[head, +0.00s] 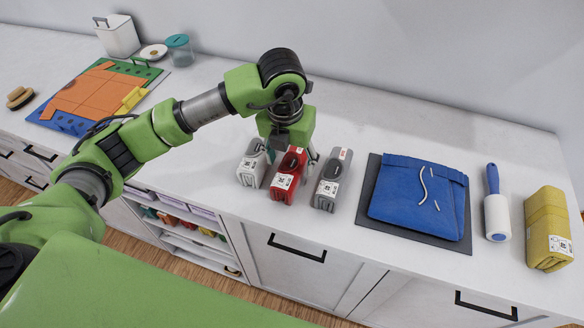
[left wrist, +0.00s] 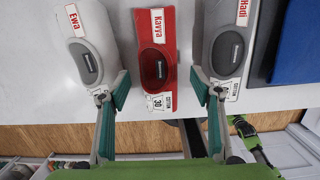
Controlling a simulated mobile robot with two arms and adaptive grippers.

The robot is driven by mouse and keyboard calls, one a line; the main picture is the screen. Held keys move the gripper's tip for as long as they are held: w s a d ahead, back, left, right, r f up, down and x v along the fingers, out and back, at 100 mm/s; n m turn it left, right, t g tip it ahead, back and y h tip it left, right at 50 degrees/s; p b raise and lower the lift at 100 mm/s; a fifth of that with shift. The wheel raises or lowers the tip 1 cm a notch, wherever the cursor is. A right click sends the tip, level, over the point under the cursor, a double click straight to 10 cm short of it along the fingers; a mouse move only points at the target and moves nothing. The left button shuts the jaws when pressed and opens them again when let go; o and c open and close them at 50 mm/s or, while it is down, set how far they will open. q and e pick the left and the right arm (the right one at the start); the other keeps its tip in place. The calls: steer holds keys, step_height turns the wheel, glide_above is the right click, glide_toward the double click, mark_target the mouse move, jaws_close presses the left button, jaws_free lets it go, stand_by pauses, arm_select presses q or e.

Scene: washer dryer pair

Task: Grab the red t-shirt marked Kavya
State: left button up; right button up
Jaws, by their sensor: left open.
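The red t-shirt (head: 287,170) is a folded bundle on the white counter, between two grey-white bundles. In the left wrist view its label reads Kavya, and the red bundle (left wrist: 157,60) lies between my finger pads. My left gripper (head: 290,150) is open above the back of the bundles and partly hides them. In the left wrist view, my left gripper's (left wrist: 160,88) fingers stand one on each side of the red bundle's near part, in the gaps to its neighbours. I cannot tell their exact height.
A blue folded garment on a dark board (head: 372,185), a lint roller (head: 497,212) and a yellow bundle (head: 547,230) lie further right.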

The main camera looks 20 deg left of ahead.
mark_target(292, 164)
arm_select(q)
steer(key=shift+w+f+p, duration=0.1)
steer(key=shift+f+p, duration=0.4)
steer(key=shift+f, duration=0.05)
steer(key=f, duration=0.1)
steer(key=w+f+p, duration=0.1)
steer(key=f, duration=0.1)
steer(key=shift+f+p, duration=0.25)
steer(key=shift+p, duration=0.05)
steer(key=shift+f, duration=0.35)
steer(key=c, duration=1.3)
